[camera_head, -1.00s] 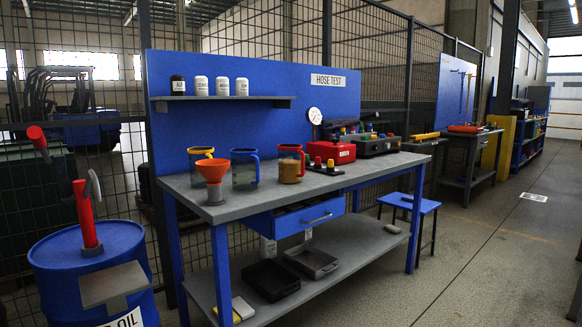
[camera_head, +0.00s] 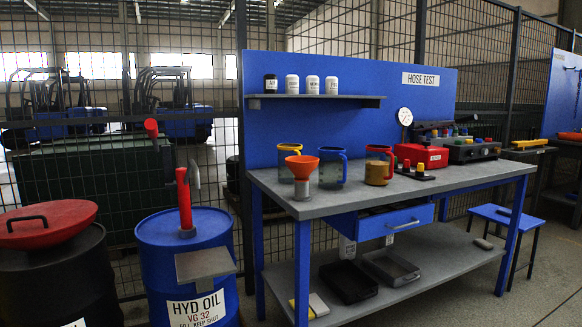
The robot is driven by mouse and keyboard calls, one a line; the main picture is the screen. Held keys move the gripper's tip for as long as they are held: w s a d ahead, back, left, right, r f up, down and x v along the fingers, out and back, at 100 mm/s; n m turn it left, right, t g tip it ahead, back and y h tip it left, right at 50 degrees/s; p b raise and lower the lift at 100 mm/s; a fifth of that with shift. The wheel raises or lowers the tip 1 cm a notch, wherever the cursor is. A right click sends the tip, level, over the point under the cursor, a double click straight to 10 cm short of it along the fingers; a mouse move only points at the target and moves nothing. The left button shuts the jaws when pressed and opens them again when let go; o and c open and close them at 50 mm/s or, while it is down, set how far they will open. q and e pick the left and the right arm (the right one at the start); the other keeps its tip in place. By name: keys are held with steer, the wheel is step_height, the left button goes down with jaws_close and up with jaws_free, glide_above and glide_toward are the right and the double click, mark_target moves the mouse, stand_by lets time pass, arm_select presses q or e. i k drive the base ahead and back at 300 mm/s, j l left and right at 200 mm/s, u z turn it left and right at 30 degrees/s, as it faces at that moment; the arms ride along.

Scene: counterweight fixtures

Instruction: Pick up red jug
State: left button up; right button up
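The red jug (camera_head: 375,172) is a clear jug with a red rim and handle and amber-brown contents. It stands upright on the grey workbench top (camera_head: 445,182). To its left stand a blue-rimmed jug (camera_head: 330,174) and, farther left, a yellow-rimmed jug (camera_head: 286,165) partly hidden by an orange funnel (camera_head: 301,168). Neither of my grippers shows in the view.
A blue drum (camera_head: 150,245) and a dark drum (camera_head: 55,270) stand left of the bench. A blue stool (camera_head: 506,217) is at the right.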

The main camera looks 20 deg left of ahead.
mark_target(377, 162)
steer(key=u, duration=0.5)
steer(key=l+u, duration=0.25)
steer(key=u, duration=0.2)
steer(key=l+u, duration=0.25)
steer(key=u, duration=0.2)
steer(key=l+u, duration=0.25)
steer(key=u, duration=0.2)
steer(key=k+l+u, duration=0.1)
steer(key=l+u, duration=0.15)
steer(key=k+l+u, duration=0.2)
steer(key=l, duration=0.25)
steer(key=l+u, duration=0.25)
steer(key=k+l+u, duration=0.2)
steer(key=k+l, duration=0.15)
steer(key=l, duration=0.15)
steer(key=k+l+u, duration=0.2)
steer(key=k+l, duration=0.9)
steer(key=l, duration=0.25)
steer(key=u, duration=0.05)
